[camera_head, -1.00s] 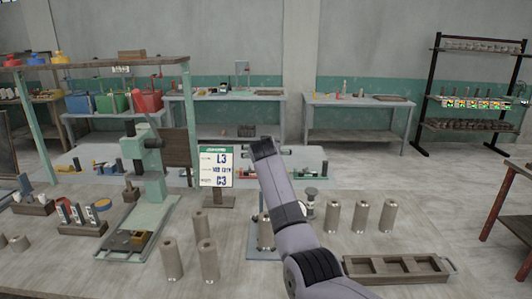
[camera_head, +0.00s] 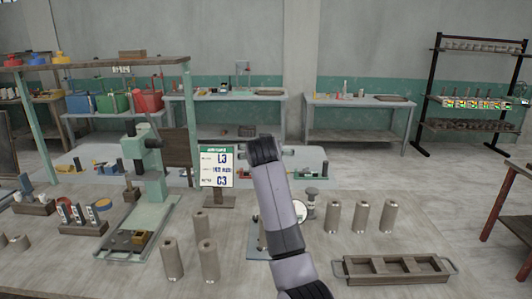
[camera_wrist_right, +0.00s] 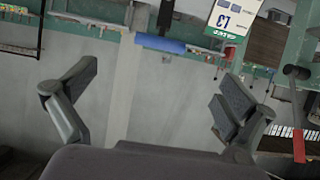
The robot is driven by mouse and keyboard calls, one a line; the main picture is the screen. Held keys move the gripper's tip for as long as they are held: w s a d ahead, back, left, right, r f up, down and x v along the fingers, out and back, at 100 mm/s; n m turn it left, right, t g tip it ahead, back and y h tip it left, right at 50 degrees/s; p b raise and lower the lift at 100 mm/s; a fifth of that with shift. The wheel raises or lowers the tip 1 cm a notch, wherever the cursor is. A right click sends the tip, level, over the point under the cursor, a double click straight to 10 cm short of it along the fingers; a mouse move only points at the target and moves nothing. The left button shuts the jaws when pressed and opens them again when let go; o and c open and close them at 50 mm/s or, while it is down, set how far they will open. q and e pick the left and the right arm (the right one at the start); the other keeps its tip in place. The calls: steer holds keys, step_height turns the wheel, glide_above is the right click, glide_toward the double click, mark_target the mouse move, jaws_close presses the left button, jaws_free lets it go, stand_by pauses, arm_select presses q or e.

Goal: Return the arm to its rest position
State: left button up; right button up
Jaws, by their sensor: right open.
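My right arm (camera_head: 278,205) rises from the bottom middle of the head view, over the workbench, nearly upright with a slight lean to the left. Its fingers cannot be made out there. In the right wrist view my right gripper (camera_wrist_right: 155,92) has its two fingers wide apart, with nothing between them. That view is upside down and shows the wall and bench items beyond the fingers. My left gripper is in neither view.
Several clay-coloured cylinders (camera_head: 360,216) stand right of the arm, others (camera_head: 209,261) left of it. A wooden compartment tray (camera_head: 395,283) lies at front right. A sign (camera_head: 216,167) and a green press (camera_head: 152,170) stand to the left. A small round dial stand (camera_head: 311,203) is close beside the arm.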

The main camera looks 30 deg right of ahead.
steer(key=shift+f, duration=0.1)
steer(key=s+a+f+n+g+y, duration=0.2)
steer(key=s+a+f, duration=0.2)
steer(key=s+f, duration=0.75)
steer(key=s+a+f+n+g+y, duration=0.15)
steer(key=s+a+f, duration=0.5)
steer(key=f, duration=0.85)
steer(key=s+a+f+n+g+y, duration=0.1)
steer(key=s+a+f+n, duration=0.15)
steer(key=s, duration=0.75)
steer(key=s+a+f+n+g+y, duration=0.1)
steer(key=s+a+f+g, duration=0.15)
steer(key=s, duration=0.75)
steer(key=s+a+f+n+g+y, duration=0.15)
steer(key=s+a+f, duration=0.25)
steer(key=s, duration=0.6)
step_height(320, 180, down, 27)
steer(key=s+b, duration=0.1)
steer(key=b, duration=0.2)
steer(key=s+d+f+g+b, duration=0.1)
steer(key=s+d+f, duration=0.2)
steer(key=s+f, duration=1.4)
steer(key=shift+f+g+b, duration=0.3)
steer(key=shift+f+g, duration=0.05)
steer(key=shift+f, duration=0.6)
